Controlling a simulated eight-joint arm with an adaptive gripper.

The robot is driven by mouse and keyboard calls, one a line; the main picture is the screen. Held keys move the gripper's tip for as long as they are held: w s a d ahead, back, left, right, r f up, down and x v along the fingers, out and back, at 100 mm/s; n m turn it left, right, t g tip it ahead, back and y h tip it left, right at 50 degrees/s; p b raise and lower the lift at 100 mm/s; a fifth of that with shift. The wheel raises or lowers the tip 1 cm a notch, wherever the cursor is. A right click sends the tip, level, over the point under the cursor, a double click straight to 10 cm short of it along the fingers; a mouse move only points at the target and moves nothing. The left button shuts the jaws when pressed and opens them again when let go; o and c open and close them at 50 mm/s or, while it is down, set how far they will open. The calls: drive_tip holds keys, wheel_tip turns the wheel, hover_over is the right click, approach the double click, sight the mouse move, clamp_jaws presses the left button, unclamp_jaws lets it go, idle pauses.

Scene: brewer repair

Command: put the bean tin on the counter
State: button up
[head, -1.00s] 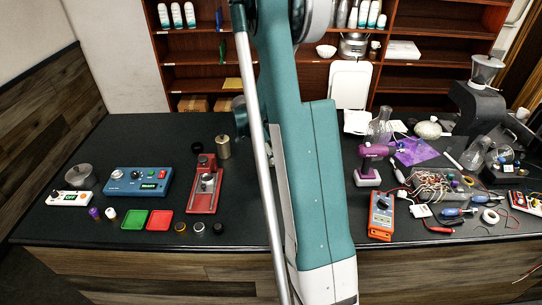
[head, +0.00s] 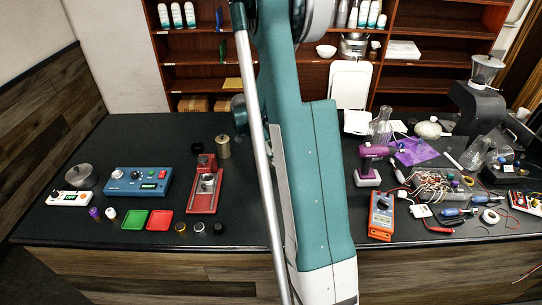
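I cannot make out for certain which thing is the bean tin. A small brass-coloured cylinder with a dark top (head: 223,147) stands upright on the dark counter (head: 120,140), left of my arm. White canisters with dark bands (head: 176,15) stand on the upper left of the shelf. My large teal arm crosses the middle of the head view and hides part of the counter and shelf. My gripper is not visible, so I cannot tell whether it holds anything.
A blue control box (head: 138,182), a red device (head: 205,190) and green (head: 134,220) and red (head: 159,220) trays lie on the left. A purple tool (head: 368,165), an orange meter (head: 381,215), wires and glassware crowd the right. The back left counter is clear.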

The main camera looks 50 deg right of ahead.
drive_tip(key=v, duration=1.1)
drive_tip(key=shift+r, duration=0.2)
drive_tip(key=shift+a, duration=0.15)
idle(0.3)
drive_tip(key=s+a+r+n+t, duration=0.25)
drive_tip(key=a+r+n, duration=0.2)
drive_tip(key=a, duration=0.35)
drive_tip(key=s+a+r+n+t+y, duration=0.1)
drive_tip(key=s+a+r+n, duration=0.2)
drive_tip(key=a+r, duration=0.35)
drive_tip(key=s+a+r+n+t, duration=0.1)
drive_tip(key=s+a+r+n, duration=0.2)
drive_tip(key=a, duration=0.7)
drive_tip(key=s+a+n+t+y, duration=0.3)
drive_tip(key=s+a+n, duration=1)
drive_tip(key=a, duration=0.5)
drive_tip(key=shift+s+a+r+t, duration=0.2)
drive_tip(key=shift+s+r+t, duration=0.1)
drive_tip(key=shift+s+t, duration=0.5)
